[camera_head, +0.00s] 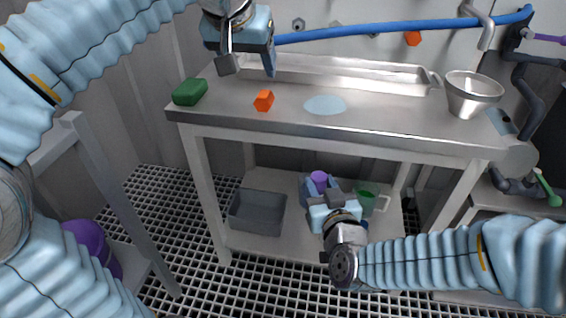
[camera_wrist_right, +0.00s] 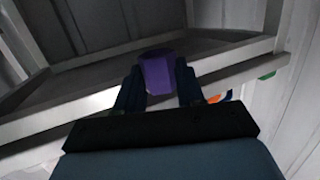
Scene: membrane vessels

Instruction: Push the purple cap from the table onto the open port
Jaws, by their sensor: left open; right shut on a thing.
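The purple cap (camera_head: 319,177) is between the fingers of my right gripper (camera_head: 320,187). In the head view this gripper is low, in front of the table's lower shelf. The right wrist view shows the cap (camera_wrist_right: 158,72) gripped between two dark fingertips (camera_wrist_right: 160,88), its lower part between them. My left gripper (camera_head: 248,67) is above the back left of the metal table (camera_head: 400,133). It is open, with its fingers apart and pointing down, and nothing between them. I cannot tell which fitting is the open port; grey pipework (camera_head: 522,85) stands at the right.
On the tabletop are a green block (camera_head: 190,92), an orange piece (camera_head: 264,101), a pale blue patch (camera_head: 325,105) and a metal funnel (camera_head: 472,92). A blue hose (camera_head: 400,27) crosses behind. A grey bin (camera_head: 257,211) and green cup (camera_head: 366,200) sit on the lower shelf.

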